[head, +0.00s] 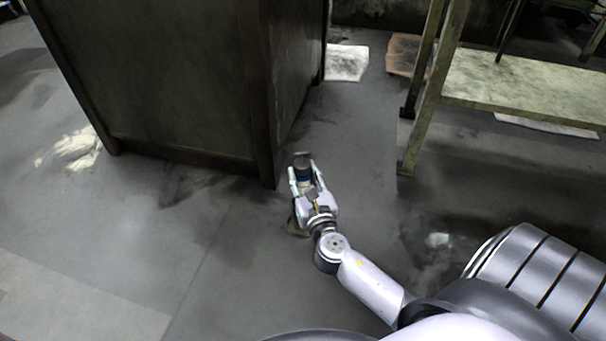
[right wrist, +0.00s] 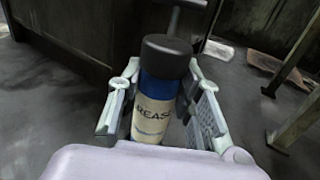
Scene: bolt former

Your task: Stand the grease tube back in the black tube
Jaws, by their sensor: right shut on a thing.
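The grease tube (head: 303,172) has a black cap, a blue band and a cream label reading "REAS" in the right wrist view (right wrist: 152,112). My right gripper (head: 302,178) is shut on it, with one finger on each side and the cap pointing away from the palm. A grey bar with a crosspiece (right wrist: 180,14) shows just beyond the cap; I cannot tell whether it belongs to the tube. I cannot make out the black tube in either view. My left gripper is not in view.
A large dark cabinet (head: 180,90) stands just left of and beyond the gripper. A metal-legged bench (head: 520,88) stands at the right. A pale sheet (head: 346,63) and a brownish piece (head: 404,55) lie on the floor behind.

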